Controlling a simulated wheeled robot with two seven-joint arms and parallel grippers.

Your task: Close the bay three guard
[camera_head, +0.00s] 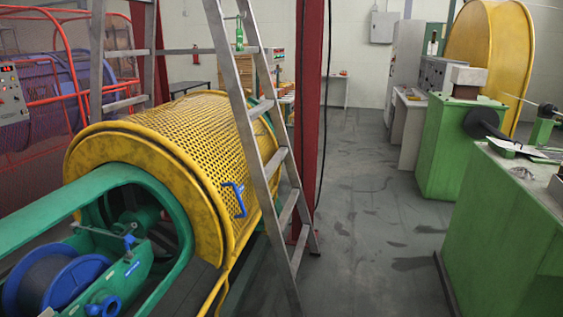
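A yellow perforated curved guard (190,132) lies over the green-framed strander at the left of the head view. A blue handle (236,198) sits on its right side, low on the curve. The guard's near end has a wide yellow rim (150,150). I cannot tell which bay this guard belongs to, and no bay number is readable. In front of it, a blue-flanged spool (55,284) sits in the open green cradle (165,192). Neither of my grippers is in view.
A metal ladder (262,150) stands against the guard's right side, partly in front of it. A red column (309,110) rises behind it. Green machine housings (505,230) line the right. The grey floor (375,220) between is clear. Red-framed equipment (60,90) stands at the left.

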